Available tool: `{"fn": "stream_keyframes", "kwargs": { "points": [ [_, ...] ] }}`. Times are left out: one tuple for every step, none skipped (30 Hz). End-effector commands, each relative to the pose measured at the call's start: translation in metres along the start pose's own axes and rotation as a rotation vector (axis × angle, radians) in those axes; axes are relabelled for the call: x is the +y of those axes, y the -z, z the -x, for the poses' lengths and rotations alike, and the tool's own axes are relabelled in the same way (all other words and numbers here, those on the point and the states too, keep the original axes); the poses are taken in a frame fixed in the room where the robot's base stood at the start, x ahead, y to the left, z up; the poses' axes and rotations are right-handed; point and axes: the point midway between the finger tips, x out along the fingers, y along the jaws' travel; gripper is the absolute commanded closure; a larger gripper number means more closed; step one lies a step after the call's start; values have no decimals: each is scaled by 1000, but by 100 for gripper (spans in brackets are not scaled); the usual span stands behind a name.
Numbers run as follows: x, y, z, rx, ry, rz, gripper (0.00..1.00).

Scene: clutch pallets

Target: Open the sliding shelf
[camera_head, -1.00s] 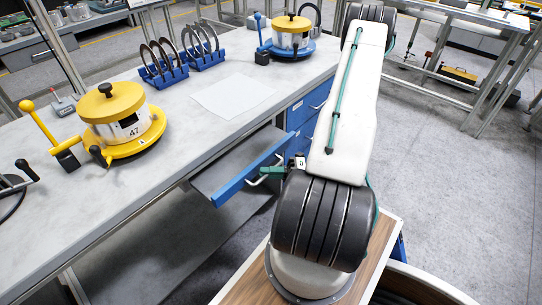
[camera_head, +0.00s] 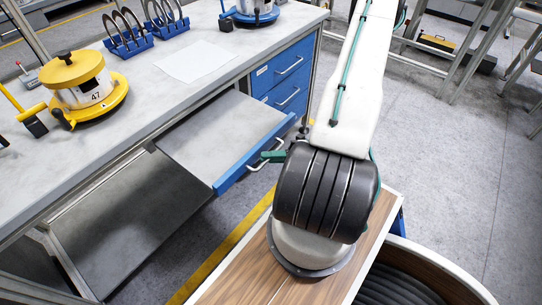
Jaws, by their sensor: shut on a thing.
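The sliding shelf (camera_head: 218,134) is a grey panel with a blue front edge (camera_head: 255,150) under the workbench top. It stands well out from the bench. A pale bar handle (camera_head: 266,158) is fixed to its blue front. The rest of the gripper and the wrist are mostly hidden behind my arm's dark joint.
The workbench (camera_head: 120,120) carries a yellow pot (camera_head: 80,82), a blue pot (camera_head: 250,8), blue racks (camera_head: 127,45) with rings and a white sheet (camera_head: 195,61). Blue drawers (camera_head: 289,85) are shut beside the shelf. Grey floor (camera_head: 455,150) is open at the right.

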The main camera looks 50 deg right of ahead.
Motion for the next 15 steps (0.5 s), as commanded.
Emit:
{"fn": "stream_keyframes", "kwargs": {
  "points": [
    [0,-2,1,-3,2,4,100],
    [0,-2,1,-3,2,4,100],
    [0,-2,1,-3,2,4,100],
    [0,-2,1,-2,2,4,100],
    [0,-2,0,-2,2,4,100],
    [0,-2,1,-2,3,4,100],
    [0,-2,1,-2,3,4,84],
    [-1,-2,1,-2,3,4,80],
    [0,-2,1,-2,2,4,80],
    [0,-2,1,-2,2,3,80],
    [0,-1,1,-2,2,3,80],
    [0,-1,0,-2,2,3,80],
    [0,-1,1,-2,2,3,80],
    [0,-1,1,-2,2,3,80],
    [0,-1,1,-2,1,2,80]
  ]
}}
